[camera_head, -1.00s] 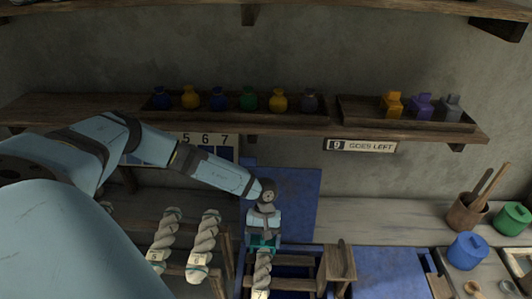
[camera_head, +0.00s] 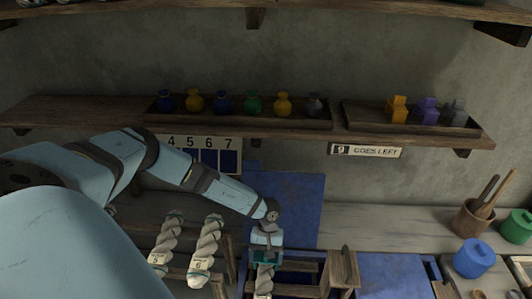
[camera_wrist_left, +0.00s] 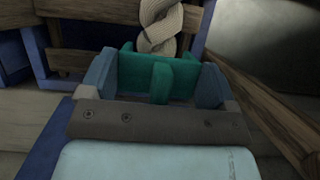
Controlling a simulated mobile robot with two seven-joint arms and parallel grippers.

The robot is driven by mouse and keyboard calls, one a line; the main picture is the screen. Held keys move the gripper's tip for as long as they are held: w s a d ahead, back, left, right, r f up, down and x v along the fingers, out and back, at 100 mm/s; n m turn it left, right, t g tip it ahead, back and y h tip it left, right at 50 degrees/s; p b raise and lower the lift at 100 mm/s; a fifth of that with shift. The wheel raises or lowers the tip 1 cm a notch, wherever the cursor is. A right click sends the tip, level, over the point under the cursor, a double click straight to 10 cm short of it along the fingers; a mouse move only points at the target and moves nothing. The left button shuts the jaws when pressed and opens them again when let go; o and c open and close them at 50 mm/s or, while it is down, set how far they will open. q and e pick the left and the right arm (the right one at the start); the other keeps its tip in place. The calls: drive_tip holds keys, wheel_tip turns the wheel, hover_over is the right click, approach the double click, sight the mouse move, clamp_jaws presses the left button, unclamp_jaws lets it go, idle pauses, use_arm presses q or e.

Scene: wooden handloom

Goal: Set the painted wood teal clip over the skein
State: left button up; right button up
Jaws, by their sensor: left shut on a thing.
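The teal clip (camera_wrist_left: 160,78) is between the fingers of my left gripper (camera_wrist_left: 154,88) in the left wrist view. It also shows in the head view (camera_head: 266,258), at the end of my left arm. My left gripper (camera_head: 267,251) is shut on it. A twisted pale skein (camera_wrist_left: 161,24) hangs just beyond the clip in the wrist view. In the head view that skein (camera_head: 264,281) shows directly below the clip. Whether the clip touches or surrounds the skein I cannot tell. My right gripper is not in view.
Two more skeins (camera_head: 206,250) (camera_head: 165,245) hang left on a wooden rack. A wooden frame (camera_head: 342,268) stands close right of the gripper. A blue pot (camera_head: 474,258), green pot (camera_head: 515,226) and wooden cup (camera_head: 472,217) stand at right. A shelf (camera_head: 80,113) with small bottles runs behind.

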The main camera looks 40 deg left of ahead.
sight(266, 268)
use_arm(q)
drive_tip(key=shift+f+b, duration=0.55)
drive_tip(key=shift+f, duration=0.3)
drive_tip(key=shift+f+b, duration=0.75)
drive_tip(key=shift+f, duration=0.1)
drive_tip(key=shift+f+b, duration=0.5)
drive_tip(key=shift+f, duration=0.05)
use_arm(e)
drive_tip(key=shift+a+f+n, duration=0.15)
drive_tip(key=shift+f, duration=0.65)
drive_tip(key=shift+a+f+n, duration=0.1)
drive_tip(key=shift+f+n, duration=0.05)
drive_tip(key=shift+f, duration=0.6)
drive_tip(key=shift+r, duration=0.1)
use_arm(q)
drive_tip(key=o, duration=0.8)
drive_tip(key=b+v, duration=0.2)
drive_tip(key=v, duration=1.1)
drive_tip(key=shift+a+r+b, duration=0.1)
drive_tip(key=shift+r+b, duration=0.25)
drive_tip(key=shift+r, duration=0.05)
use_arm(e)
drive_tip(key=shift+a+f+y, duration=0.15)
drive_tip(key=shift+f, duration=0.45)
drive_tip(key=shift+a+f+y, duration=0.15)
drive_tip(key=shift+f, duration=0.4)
